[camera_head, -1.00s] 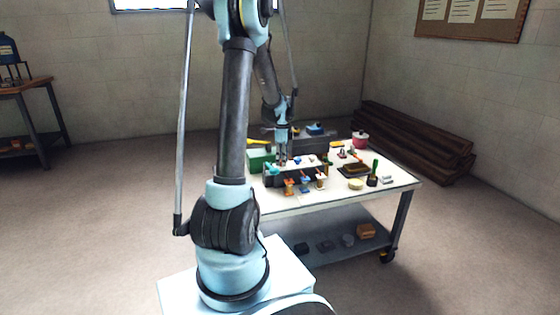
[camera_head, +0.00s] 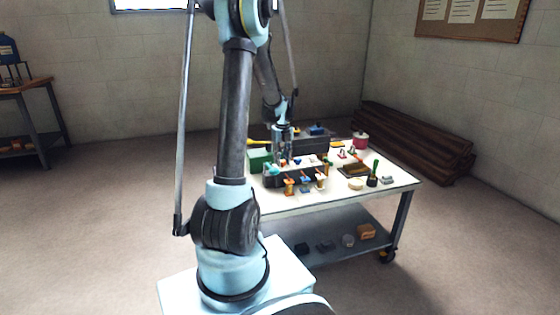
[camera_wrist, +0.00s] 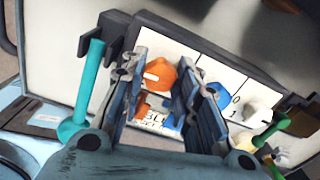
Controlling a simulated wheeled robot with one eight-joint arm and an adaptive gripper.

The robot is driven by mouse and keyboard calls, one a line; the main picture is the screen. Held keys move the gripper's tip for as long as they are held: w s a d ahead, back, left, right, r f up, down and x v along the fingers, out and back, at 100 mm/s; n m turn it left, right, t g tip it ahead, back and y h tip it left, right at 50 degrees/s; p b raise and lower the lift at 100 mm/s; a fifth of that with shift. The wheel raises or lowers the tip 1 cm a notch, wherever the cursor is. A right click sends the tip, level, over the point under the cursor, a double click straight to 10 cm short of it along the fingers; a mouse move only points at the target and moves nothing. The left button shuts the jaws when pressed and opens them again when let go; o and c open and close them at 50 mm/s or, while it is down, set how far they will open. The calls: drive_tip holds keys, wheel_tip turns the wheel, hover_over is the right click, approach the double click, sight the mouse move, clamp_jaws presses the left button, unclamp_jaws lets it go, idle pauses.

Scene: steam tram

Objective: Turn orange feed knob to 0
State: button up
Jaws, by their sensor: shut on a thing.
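The orange feed knob (camera_wrist: 162,74) shows between my fingers in the wrist view, with a white mark on its face. My gripper (camera_wrist: 157,92) has one finger on each side of the knob and is shut on it. The knob sits on a dark-framed panel with white plates. The fingers hide most of the scale around the knob, so its setting cannot be read. In the head view my gripper (camera_head: 283,156) reaches down to the panel (camera_head: 296,175), and the knob is too small to make out clearly.
A teal lever (camera_wrist: 86,85) stands left of the gripper. A green box (camera_head: 259,160) and other small items crowd the table (camera_head: 400,181).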

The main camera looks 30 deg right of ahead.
sight(282, 160)
drive_tip(key=shift+m, duration=1)
drive_tip(key=o, duration=1.1)
drive_tip(key=shift+c, duration=0.2)
wheel_tip(282, 160, up, 12)
